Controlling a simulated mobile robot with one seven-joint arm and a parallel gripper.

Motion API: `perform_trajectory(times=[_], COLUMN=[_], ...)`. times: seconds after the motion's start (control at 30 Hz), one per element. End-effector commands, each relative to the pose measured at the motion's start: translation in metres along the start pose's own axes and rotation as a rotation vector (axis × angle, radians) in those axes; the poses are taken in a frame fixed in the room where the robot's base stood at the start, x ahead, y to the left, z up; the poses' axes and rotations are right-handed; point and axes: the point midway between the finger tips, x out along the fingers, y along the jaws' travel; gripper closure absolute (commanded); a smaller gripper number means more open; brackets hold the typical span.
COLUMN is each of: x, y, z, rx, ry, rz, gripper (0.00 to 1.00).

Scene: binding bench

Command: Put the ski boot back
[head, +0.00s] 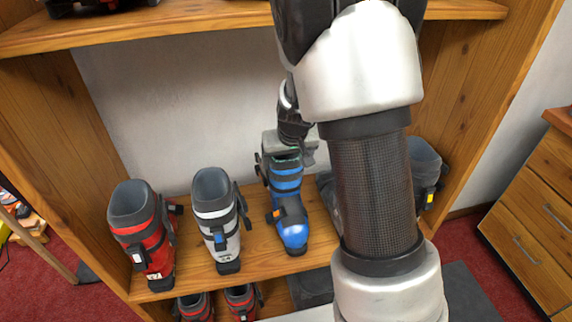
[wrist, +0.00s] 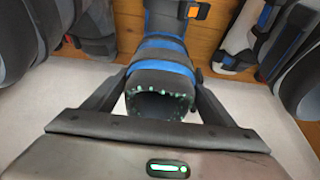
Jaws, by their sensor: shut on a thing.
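The blue ski boot (head: 290,205) is upright at the middle shelf (head: 258,262) of the wooden rack, toe toward the front. In the wrist view the boot (wrist: 160,75) shows from above, its dark cuff opening between my two fingers. My gripper (wrist: 158,98) is shut on the cuff, one finger on each side. In the head view my gripper (head: 290,148) is at the top of the boot, partly hidden by my arm. Whether the sole bears on the shelf is hard to tell.
A red boot (head: 146,240) and a white boot (head: 217,225) stand to the left. A grey boot (head: 426,172) stands at the right, partly behind my arm. More red boots (head: 242,300) are below. The upper shelf (head: 150,30) is overhead. A drawer cabinet (head: 540,235) stands at far right.

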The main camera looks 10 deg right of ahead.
Motion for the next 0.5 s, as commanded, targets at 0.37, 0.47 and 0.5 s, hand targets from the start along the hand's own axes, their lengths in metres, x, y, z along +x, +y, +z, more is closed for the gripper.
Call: perform_trajectory(times=[0.37, 0.47, 0.5], x=[0.0009, 0.0009, 0.0009], y=[-0.0002, -0.0002, -0.0002], z=[0.0006, 0.0006, 0.0006], rx=[0.0, 0.0, 0.0], ry=[0.0, 0.0, 0.0], rz=[-0.001, -0.001, -0.001], gripper=[0.11, 0.04, 0.04])
